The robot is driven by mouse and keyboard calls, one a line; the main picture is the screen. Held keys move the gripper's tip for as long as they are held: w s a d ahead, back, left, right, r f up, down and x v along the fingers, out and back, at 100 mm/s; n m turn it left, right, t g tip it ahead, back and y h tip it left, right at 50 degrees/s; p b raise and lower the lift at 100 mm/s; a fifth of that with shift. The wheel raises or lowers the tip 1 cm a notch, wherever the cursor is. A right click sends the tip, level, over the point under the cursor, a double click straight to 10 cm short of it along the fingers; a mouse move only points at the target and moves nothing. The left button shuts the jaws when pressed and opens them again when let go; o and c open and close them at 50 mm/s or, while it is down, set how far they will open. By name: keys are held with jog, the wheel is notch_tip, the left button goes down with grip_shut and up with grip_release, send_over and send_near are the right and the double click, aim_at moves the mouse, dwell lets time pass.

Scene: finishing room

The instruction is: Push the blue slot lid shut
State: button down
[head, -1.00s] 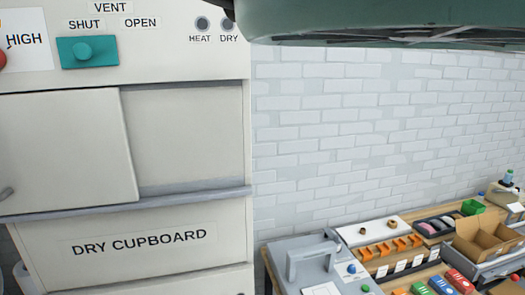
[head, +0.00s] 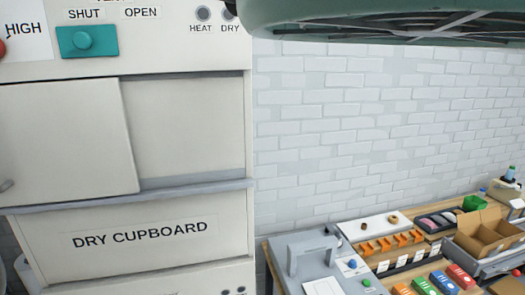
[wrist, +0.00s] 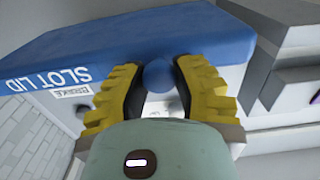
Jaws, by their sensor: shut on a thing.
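In the wrist view the blue slot lid (wrist: 125,38) spans the upper left and middle, with the words SLOT LID upside down on its edge. A round blue knob (wrist: 158,74) sits between the yellow ribbed fingers of my gripper (wrist: 157,80). The fingers are closed in on both sides of the knob. Part of the knob and what lies under it are hidden by the fingers and the green gripper body. Neither the slot lid nor my gripper can be made out in the head view.
The dry cupboard (head: 195,130) with a teal vent slider (head: 88,41) fills the left of the head view. At lower right, a bench holds a grey machine (head: 300,262), orange clips (head: 392,243), a green bin (head: 473,203) and an open cardboard box (head: 483,238). White brick wall stands behind.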

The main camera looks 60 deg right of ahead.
jog(key=shift+w+a+f+b, duration=0.35)
jog(key=shift+w+a+b, duration=0.35)
jog(key=shift+b, duration=2)
jog(key=b+x, duration=0.1)
jog(key=b, duration=0.7)
jog(key=shift+w+a, duration=0.2)
jog(key=shift+a, duration=0.05)
jog(key=shift+w+a+b, duration=0.4)
jog(key=shift+a+b, duration=0.1)
jog(key=shift+b, duration=0.65)
jog(key=shift+w+a+r+b, duration=0.3)
jog(key=shift+w+a+b, duration=0.25)
jog(key=shift+a+b, duration=0.15)
jog(key=c, duration=0.7)
grip_release()
jog(key=shift+v, duration=3.7)
